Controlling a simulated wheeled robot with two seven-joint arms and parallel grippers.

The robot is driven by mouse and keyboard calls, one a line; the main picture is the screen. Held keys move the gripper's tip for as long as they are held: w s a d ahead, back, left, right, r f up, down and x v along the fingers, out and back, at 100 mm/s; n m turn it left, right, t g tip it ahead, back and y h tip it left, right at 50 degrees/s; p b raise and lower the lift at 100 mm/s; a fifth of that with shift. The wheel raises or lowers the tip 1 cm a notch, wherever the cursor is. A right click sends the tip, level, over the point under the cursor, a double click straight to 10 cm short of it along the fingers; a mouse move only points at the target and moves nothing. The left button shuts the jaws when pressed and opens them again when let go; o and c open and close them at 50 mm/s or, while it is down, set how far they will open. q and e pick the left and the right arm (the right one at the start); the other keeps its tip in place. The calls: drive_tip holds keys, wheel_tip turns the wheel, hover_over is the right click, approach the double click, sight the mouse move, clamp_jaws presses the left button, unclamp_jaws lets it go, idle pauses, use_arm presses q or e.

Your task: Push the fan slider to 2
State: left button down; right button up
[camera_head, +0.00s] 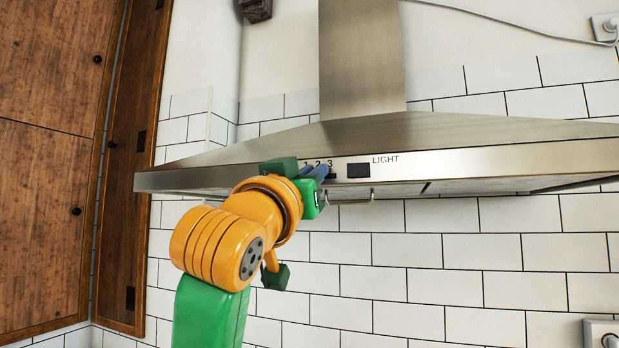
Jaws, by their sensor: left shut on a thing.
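The steel range hood (450,162) spans the middle and right of the head view. Its front edge carries a fan scale with the digits 1, 2 and 3 (330,163); the left part of the scale is covered by my gripper. A dark slot shows under the digits, and the slider itself is hidden behind the fingers. My left gripper (312,174) is at the hood's front edge, at the fan scale. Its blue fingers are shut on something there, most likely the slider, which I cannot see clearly. My right gripper is not in view.
A dark square light switch (358,170) marked LIGHT sits just right of the scale. A metal bar (352,200) hangs below the hood's edge. Wooden cabinets (50,180) stand at the left. White tiles (400,255) cover the wall below.

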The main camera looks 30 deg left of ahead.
use_arm(q)
drive_tip(key=c, duration=0.9)
unclamp_jaws()
drive_tip(key=shift+a, duration=0.35)
drive_tip(key=shift+w+d, duration=0.15)
drive_tip(key=b+v, duration=0.5)
drive_tip(key=v, duration=0.2)
drive_tip(key=shift+d, duration=0.1)
